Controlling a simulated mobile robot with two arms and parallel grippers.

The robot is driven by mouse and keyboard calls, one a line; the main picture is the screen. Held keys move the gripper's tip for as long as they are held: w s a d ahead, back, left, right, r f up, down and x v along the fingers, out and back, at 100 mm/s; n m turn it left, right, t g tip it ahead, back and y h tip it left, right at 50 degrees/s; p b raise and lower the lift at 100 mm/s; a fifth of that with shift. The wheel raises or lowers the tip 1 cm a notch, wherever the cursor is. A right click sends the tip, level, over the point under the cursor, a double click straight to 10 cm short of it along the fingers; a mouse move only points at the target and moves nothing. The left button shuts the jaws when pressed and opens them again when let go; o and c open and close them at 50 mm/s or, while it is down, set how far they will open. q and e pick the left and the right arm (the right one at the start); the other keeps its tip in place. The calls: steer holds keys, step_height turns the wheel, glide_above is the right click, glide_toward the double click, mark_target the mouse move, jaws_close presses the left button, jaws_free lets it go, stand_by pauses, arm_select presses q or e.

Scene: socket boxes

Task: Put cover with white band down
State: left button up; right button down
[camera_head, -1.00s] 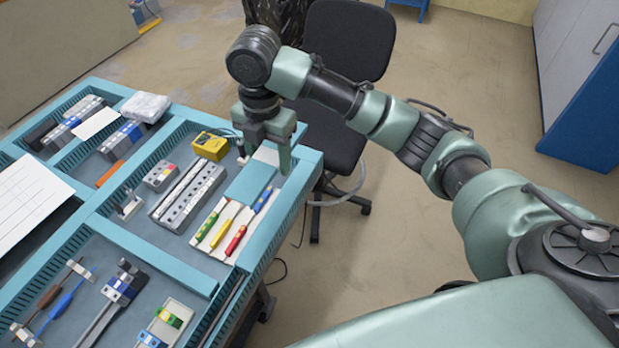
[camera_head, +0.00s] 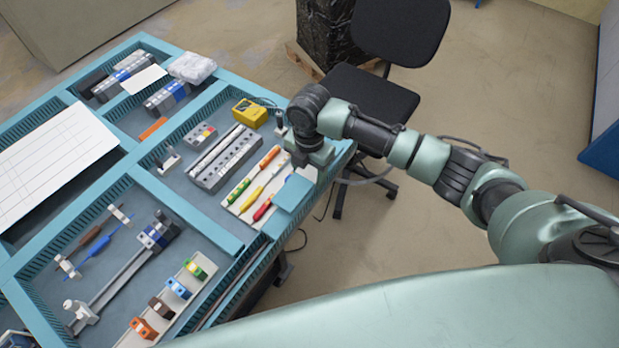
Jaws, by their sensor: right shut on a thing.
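The cover (camera_head: 293,194) is a flat teal plate, with a pale band (camera_head: 307,172) at the end near the jaws. My right gripper (camera_head: 311,158) is shut on that banded end. The cover is over the right rim of the teal workbench (camera_head: 262,216), beside the screwdriver tray (camera_head: 243,207). I cannot tell whether it touches the rim or is held above it. The fingertips are partly hidden by the wrist. My left gripper is out of view.
The tray holds green, yellow and red screwdrivers (camera_head: 252,193). A black chair (camera_head: 366,103) stands close behind the bench corner. Open floor is to the right.

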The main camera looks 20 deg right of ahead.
mark_target(309, 183)
step_height(309, 183, down, 4)
steer(key=shift+r, duration=0.25)
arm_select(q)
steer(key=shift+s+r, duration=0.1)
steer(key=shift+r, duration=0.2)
arm_select(e)
steer(key=shift+d, duration=0.1)
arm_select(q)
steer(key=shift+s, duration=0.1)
arm_select(e)
steer(key=shift+f, duration=0.15)
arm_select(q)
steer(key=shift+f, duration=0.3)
arm_select(e)
steer(key=shift+f, duration=0.5)
steer(key=c, duration=0.5)
jaws_free()
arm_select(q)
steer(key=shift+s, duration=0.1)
